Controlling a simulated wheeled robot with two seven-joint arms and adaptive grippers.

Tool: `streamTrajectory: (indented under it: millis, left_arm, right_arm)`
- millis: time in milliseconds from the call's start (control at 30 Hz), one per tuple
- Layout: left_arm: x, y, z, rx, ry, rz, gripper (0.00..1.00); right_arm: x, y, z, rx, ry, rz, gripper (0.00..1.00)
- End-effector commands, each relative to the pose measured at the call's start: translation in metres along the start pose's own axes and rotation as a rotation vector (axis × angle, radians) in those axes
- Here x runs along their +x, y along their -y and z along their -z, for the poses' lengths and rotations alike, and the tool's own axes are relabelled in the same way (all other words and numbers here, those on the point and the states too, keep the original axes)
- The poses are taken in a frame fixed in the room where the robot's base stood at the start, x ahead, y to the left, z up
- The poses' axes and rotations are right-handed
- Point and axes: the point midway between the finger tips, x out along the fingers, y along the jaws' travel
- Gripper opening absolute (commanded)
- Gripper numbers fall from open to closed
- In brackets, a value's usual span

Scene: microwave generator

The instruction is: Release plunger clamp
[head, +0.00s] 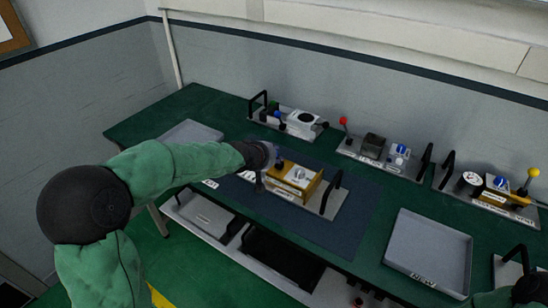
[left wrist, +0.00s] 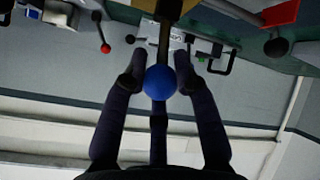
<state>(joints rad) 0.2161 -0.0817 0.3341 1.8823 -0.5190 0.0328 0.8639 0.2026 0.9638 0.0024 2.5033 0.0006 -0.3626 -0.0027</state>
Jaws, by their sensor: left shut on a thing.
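On the dark mat stands a device (head: 297,180) with a yellow-brown block on a metal plate and a black carry handle at its right. My left gripper (head: 268,156) is at the left end of this device. In the left wrist view my left gripper (left wrist: 160,72) has its dark fingers on both sides of a blue ball knob (left wrist: 160,82) and is shut on it. The knob sits at the end of a lever or rod. The arm and gripper hide much of the device's left end in the head view. I cannot tell the clamp's exact position.
Several other devices with knobs and black handles stand along the back, including one at back left (head: 300,122) and one at back right (head: 497,195). An empty grey tray (head: 428,250) lies at right, another (head: 190,134) at left. The mat (head: 350,215) has free room right of the device.

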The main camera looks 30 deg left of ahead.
Motion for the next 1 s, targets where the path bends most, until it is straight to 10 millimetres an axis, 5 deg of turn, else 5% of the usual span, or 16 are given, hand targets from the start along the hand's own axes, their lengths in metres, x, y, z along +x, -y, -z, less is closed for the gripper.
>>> streamTrajectory:
  millis: [367,400,500,1000]
  left_arm:
    - [0.0014,0.0027,-0.0045,-0.001,0.009,0.005,0.0]
    - [0.0014,0.0027,-0.0045,-0.001,0.009,0.005,0.32]
    - [0.0014,0.0026,-0.0042,-0.001,0.008,0.005,0.54]
    - [-0.0071,0.0007,-0.0005,0.001,0.001,0.001,0.54]
  right_arm:
    - [0.0005,-0.0002,0.0,0.0,0.0,0.0,0.56]
    - [0.0005,-0.0002,0.0,0.0,0.0,0.0,0.56]
    - [0.0005,-0.0002,0.0,0.0,0.0,0.0,0.56]
    - [0.0005,-0.0002,0.0,0.0,0.0,0.0,0.56]
